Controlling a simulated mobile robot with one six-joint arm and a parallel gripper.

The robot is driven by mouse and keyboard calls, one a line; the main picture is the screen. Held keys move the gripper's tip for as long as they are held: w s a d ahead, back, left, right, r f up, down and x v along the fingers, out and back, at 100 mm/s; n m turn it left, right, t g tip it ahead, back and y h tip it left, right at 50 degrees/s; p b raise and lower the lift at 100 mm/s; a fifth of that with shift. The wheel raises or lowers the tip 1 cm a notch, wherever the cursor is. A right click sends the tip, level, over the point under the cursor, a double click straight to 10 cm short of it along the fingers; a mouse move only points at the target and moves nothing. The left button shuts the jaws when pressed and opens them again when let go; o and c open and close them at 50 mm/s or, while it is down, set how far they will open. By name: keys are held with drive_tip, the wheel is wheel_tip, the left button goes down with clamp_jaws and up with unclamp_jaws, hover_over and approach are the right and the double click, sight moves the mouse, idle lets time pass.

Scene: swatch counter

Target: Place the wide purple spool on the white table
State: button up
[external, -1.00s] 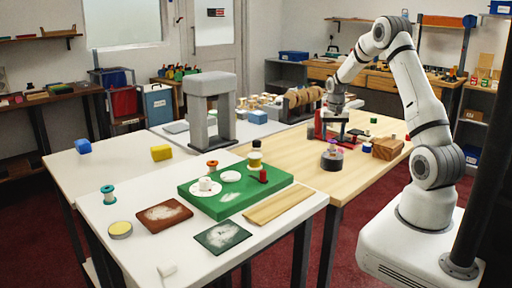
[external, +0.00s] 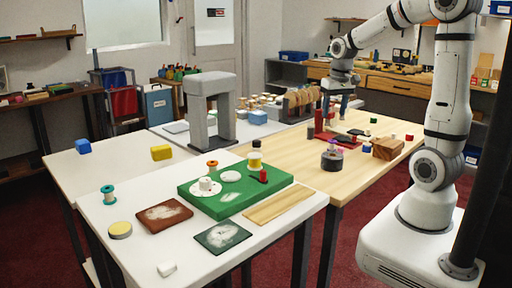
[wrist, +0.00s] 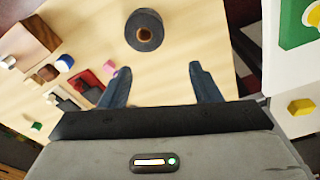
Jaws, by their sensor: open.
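A wide, dark grey-purple spool (external: 331,160) stands upright on the wooden table, near its front edge. It also shows in the wrist view (wrist: 144,30), from above, with a brownish core. A small purple-topped piece (external: 332,147) appears just above or behind it; I cannot tell whether they touch. My gripper (external: 342,108) is open and empty, above the far part of the wooden table. In the wrist view, my gripper's fingers (wrist: 158,84) are spread apart, and the wide spool lies beyond them. The white table (external: 95,255) is at the front left.
A green board (external: 208,207) with white discs and small spools lies on the white table, beside a wooden plank (external: 280,204) and dark trays. A grey arch (external: 212,105) stands behind. A wooden block (external: 386,149) and red pieces are near the spool.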

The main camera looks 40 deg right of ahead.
drive_tip(key=s+a+n, duration=0.2)
drive_tip(key=s+a, duration=0.3)
drive_tip(key=s, duration=0.2)
drive_tip(key=shift+a+r+t, duration=0.3)
drive_tip(key=shift+a, duration=0.05)
drive_tip(key=shift+o, duration=0.4)
drive_tip(key=s+a+f+n, duration=0.1)
drive_tip(key=s+a+n, duration=0.1)
drive_tip(key=s, duration=0.5)
drive_tip(key=shift+a+f+t, duration=0.3)
drive_tip(key=shift+a, duration=0.45)
